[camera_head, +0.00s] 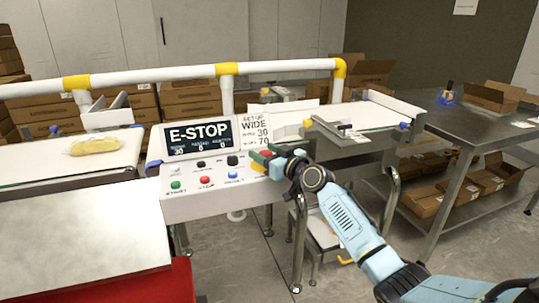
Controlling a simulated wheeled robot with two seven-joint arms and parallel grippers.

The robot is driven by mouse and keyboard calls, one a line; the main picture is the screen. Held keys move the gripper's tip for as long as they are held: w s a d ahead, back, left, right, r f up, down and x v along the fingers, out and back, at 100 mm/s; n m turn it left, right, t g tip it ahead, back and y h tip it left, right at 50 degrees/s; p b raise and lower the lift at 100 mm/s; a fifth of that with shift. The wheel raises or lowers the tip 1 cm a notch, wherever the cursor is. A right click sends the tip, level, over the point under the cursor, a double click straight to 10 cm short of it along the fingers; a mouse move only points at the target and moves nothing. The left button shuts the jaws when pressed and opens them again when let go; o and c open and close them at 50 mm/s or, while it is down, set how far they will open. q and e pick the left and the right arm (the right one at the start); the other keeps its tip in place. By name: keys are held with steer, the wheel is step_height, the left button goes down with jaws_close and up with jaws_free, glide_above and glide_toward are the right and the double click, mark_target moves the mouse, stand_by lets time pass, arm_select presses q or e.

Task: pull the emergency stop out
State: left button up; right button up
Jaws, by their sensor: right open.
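The control panel (215,208) stands in the middle, with a screen (198,138) that reads E-STOP. A small yellow part (258,167) shows at the panel's right end, at the fingertips of my right gripper (264,157). It looks like the base of the emergency stop; the gripper hides most of it. My right gripper is open and reaches in from the right, its fingers at this spot. I cannot tell whether they touch the button. My left gripper is out of view.
The panel has a green button (175,185), a red button (205,180) and a blue button (235,174). A yellow-and-white rail (150,76) runs behind it. A bagged item (94,146) lies on the left belt. A grey table (470,130) with boxes stands right.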

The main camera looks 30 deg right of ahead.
steer(key=shift+s+d, duration=0.15)
steer(key=shift+s, duration=0.45)
steer(key=s, duration=0.1)
steer(key=s+p, duration=0.1)
steer(key=s, duration=0.2)
steer(key=shift+s+d, duration=0.15)
steer(key=shift+d, duration=0.15)
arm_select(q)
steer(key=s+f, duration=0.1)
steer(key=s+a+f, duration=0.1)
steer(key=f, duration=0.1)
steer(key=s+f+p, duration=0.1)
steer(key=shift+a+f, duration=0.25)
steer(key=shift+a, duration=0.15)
arm_select(e)
steer(key=s+d, duration=0.1)
steer(key=s, duration=0.6)
steer(key=shift+s, duration=0.35)
steer(key=shift+d, duration=0.15)
